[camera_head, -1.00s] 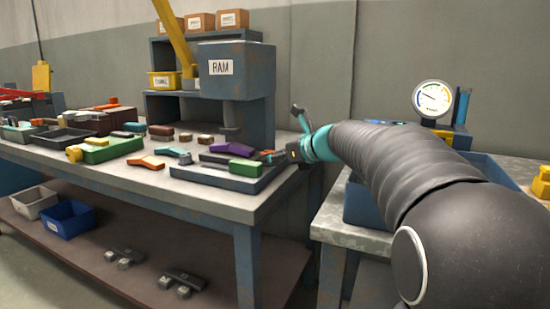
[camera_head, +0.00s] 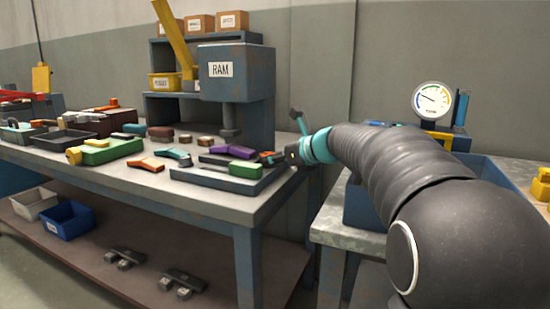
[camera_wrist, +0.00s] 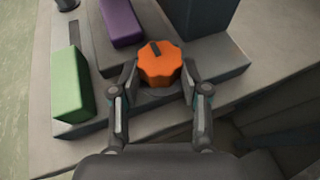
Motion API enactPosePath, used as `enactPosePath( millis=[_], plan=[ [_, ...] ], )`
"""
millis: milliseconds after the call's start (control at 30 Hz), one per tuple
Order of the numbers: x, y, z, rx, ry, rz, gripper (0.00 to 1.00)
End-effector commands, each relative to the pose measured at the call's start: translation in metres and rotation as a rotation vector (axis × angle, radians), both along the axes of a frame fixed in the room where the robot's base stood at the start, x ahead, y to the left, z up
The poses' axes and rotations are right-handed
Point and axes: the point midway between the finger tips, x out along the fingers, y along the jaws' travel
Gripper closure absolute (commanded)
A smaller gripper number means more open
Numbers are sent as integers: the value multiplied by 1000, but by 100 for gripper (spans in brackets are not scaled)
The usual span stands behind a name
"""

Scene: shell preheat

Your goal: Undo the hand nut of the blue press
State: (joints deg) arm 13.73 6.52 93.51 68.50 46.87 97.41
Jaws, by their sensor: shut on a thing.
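The blue press (camera_head: 237,72), labelled RAM, stands at the back right of the workbench. In the wrist view an orange, lobed hand nut (camera_wrist: 158,63) with a dark mark on top sits at the front of a dark block. My gripper (camera_wrist: 160,80) is shut on the orange hand nut, one finger on its left side and one on its right. In the head view the gripper (camera_head: 277,157) is at the right end of the bench, and the nut is mostly hidden there.
A green block (camera_head: 245,169) and a purple block (camera_head: 233,151) lie by the nut on a grey tray (camera_head: 215,180). Loose coloured parts cover the bench to the left. A pressure gauge (camera_head: 432,98) and a blue bin (camera_head: 362,205) stand to the right.

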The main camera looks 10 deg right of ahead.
Motion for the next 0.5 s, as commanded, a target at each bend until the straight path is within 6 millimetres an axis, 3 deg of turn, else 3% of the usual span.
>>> enactPosePath(
  millis=[500],
  plan=[
    [8,-9,3,2,3,370,89]
  ],
)
